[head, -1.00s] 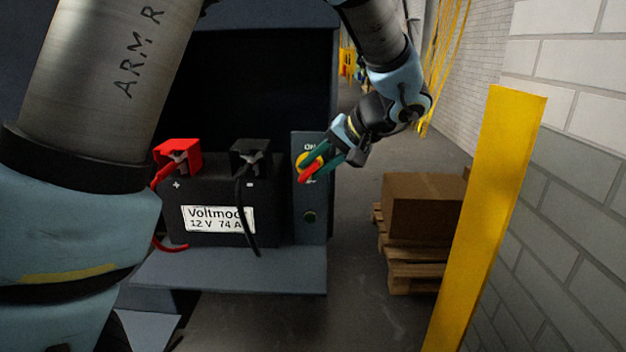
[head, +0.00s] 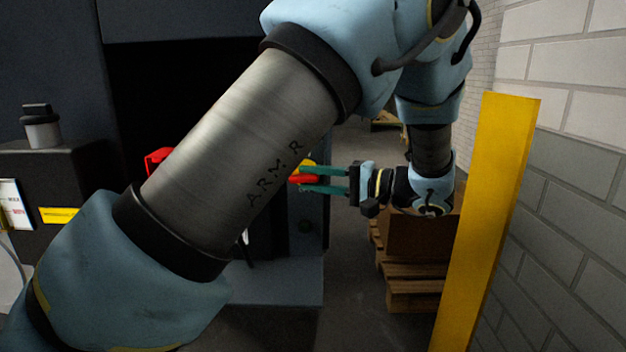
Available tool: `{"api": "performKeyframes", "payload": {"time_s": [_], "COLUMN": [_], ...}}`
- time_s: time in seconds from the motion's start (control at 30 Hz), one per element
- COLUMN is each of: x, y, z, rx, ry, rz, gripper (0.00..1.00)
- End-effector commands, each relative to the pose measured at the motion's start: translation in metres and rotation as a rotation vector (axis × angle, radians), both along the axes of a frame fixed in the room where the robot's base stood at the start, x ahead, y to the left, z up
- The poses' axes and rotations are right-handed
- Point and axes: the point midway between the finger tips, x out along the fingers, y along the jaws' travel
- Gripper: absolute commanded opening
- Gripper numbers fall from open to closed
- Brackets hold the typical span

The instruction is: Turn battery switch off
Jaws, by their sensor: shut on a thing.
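The battery switch has a red handle (head: 299,179) on a yellow plate (head: 309,164), mounted on a grey upright panel (head: 311,265). My gripper (head: 305,178) reaches in from the right with its green fingers level. It is shut on the red handle, which looks roughly horizontal. The fingers and my arm hide much of the switch, and its ON and OFF marks cannot be read. The battery is mostly hidden behind my arm; its red terminal cover (head: 157,160) shows at the left.
A grey shelf (head: 285,283) juts out below the panel. A yellow post (head: 485,220) and a white block wall (head: 570,180) stand close on the right. A cardboard box on a wooden pallet (head: 411,292) is behind my gripper. A dark box (head: 80,165) stands at the left.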

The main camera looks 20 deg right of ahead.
Motion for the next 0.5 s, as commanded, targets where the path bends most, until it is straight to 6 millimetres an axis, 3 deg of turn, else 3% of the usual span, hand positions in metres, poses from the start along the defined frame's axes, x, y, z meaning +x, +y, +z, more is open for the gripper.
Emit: {"api": "performKeyframes", "payload": {"time_s": [0.5], "x": [0.0003], "y": [0.0005], "z": [-0.0018], "rx": [0.058], "ry": [-0.025], "rz": [0.0], "gripper": [0.0]}}
